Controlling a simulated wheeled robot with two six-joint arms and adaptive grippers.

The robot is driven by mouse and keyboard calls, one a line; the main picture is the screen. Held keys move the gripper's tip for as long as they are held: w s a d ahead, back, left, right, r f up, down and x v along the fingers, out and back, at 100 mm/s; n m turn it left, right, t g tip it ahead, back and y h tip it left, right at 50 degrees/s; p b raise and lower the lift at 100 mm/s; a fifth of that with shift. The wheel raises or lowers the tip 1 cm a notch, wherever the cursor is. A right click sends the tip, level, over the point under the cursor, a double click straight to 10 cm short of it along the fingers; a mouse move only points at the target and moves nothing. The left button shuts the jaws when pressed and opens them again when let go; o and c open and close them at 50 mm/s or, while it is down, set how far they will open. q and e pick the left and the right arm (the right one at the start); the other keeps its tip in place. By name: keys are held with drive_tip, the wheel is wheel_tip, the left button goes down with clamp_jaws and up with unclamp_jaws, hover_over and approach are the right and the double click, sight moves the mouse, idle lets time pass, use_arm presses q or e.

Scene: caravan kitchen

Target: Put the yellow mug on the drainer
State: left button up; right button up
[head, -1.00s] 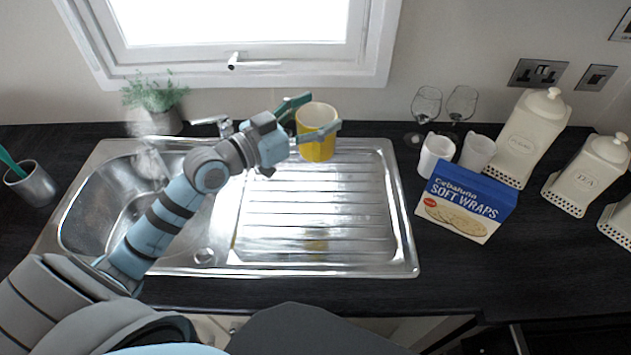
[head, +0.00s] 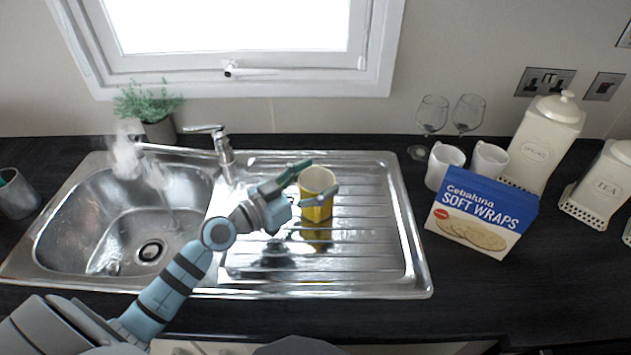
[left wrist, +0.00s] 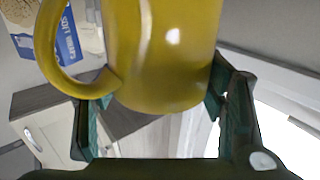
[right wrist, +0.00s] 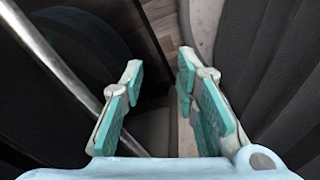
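The yellow mug (head: 317,205) is upright over the ribbed drainer (head: 375,245) of the sink unit. Its reflection lies close below it; I cannot tell whether its base touches the metal. My left gripper (head: 312,184) has its fingers on both sides of the mug, shut on it. In the left wrist view the mug (left wrist: 165,55) fills the space between the green fingers (left wrist: 155,110), with its handle at the left. My right gripper (right wrist: 165,100) is open and empty in the right wrist view, away from the counter top; it is not in the head view.
The tap (head: 222,150) and steaming sink bowl (head: 105,205) are left of the drainer. Right of it stand a soft wraps box (head: 480,215), two white mugs (head: 445,165), two wine glasses (head: 431,115) and cream canisters (head: 540,145). The drainer's right part is bare.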

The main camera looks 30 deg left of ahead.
use_arm(q)
drive_tip(key=o, duration=0.3)
drive_tip(key=shift+o, duration=0.2)
drive_tip(key=shift+r+p, duration=0.25)
drive_tip(key=shift+p, duration=0.05)
drive_tip(key=b+v, duration=0.1)
drive_tip(key=v, duration=0.2)
drive_tip(key=b+v, duration=0.1)
drive_tip(key=v, duration=0.2)
drive_tip(key=f+b+v, duration=0.1)
drive_tip(key=v, duration=0.2)
drive_tip(key=shift+s+a+r, duration=0.15)
drive_tip(key=shift+s+a, duration=0.1)
drive_tip(key=shift+s, duration=0.2)
drive_tip(key=shift+s+a+r, duration=0.1)
drive_tip(key=shift+s+a, duration=0.15)
drive_tip(key=shift+s, duration=0.15)
drive_tip(key=shift+s+a+r, duration=0.1)
drive_tip(key=shift+s+r, duration=0.05)
drive_tip(key=shift+s, duration=0.4)
